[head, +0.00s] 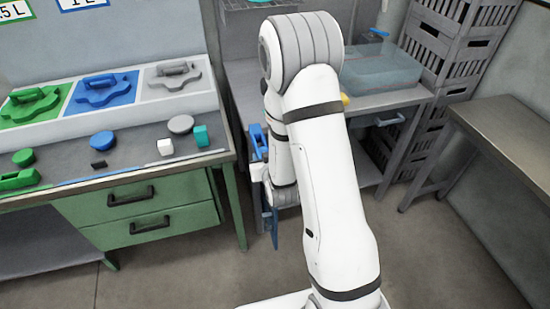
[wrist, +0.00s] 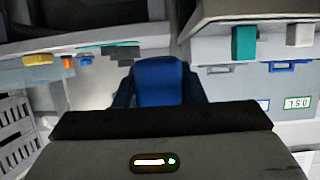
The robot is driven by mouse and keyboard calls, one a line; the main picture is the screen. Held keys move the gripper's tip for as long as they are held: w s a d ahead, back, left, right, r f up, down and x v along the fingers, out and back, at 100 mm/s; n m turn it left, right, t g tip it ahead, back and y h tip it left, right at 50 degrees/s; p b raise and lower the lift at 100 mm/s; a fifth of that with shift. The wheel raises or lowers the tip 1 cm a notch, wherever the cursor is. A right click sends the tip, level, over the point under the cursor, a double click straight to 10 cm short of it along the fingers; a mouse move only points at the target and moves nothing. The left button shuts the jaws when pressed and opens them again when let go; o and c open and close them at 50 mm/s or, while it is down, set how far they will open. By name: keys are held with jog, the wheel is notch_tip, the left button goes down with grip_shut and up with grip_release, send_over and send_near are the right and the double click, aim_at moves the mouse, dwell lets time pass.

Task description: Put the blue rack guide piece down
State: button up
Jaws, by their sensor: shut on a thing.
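In the wrist view the blue rack guide piece (wrist: 160,80) sits upright between the two dark fingers of my gripper (wrist: 160,92), which is shut on it. Its lower part is hidden behind the dark gripper body. In the head view my arm covers most of the gripper. A bright blue shape (head: 258,140) shows left of my wrist, and a darker blue strip (head: 274,228) hangs below it. I cannot tell how much of these is the held piece. The piece appears held in the air, just right of the green workbench.
The green workbench (head: 130,180) at left carries green, blue and grey handled pieces, discs, a white block (head: 165,147) and a teal block (head: 201,135). A grey table (head: 390,98) behind my arm holds a clear bin (head: 380,72). Grey crates (head: 455,45) and another table (head: 510,130) stand right.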

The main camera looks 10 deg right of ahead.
jog(key=shift+w+d+f, duration=0.1)
jog(key=shift+d, duration=0.15)
